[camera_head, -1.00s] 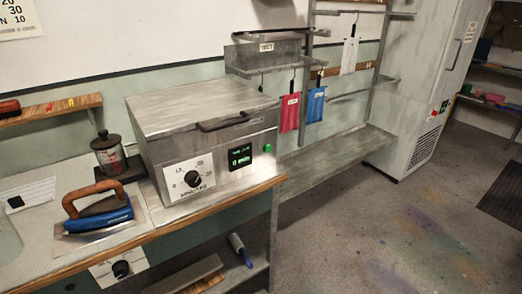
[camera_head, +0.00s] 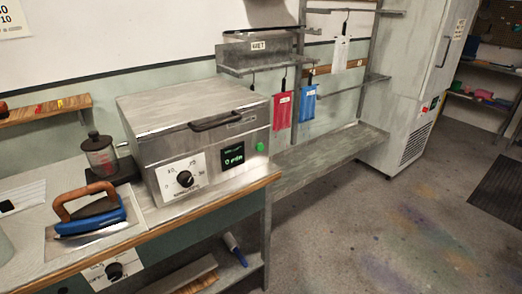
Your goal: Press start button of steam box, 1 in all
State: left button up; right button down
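The steam box (camera_head: 180,110) is a grey metal box with a closed, handled lid, standing on the wood-edged counter. Its front carries a white panel with a black dial (camera_head: 185,179), a small dark display (camera_head: 232,156) with green text too small to read surely, and a round green button (camera_head: 261,147) at the right end. The button is unobstructed. Neither of my grippers is in view.
A blue iron (camera_head: 95,215) with a wooden handle rests on the counter left of the box, beside a lidded jar (camera_head: 100,153). Red (camera_head: 283,110) and blue (camera_head: 308,103) tags hang from a rack at right. The floor at right is clear.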

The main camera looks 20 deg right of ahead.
aim_at(260, 147)
jog(key=u, duration=0.05)
jog(key=k, duration=0.6)
jog(key=u, duration=0.65)
jog(key=i, duration=1.25)
jog(key=z, duration=0.65)
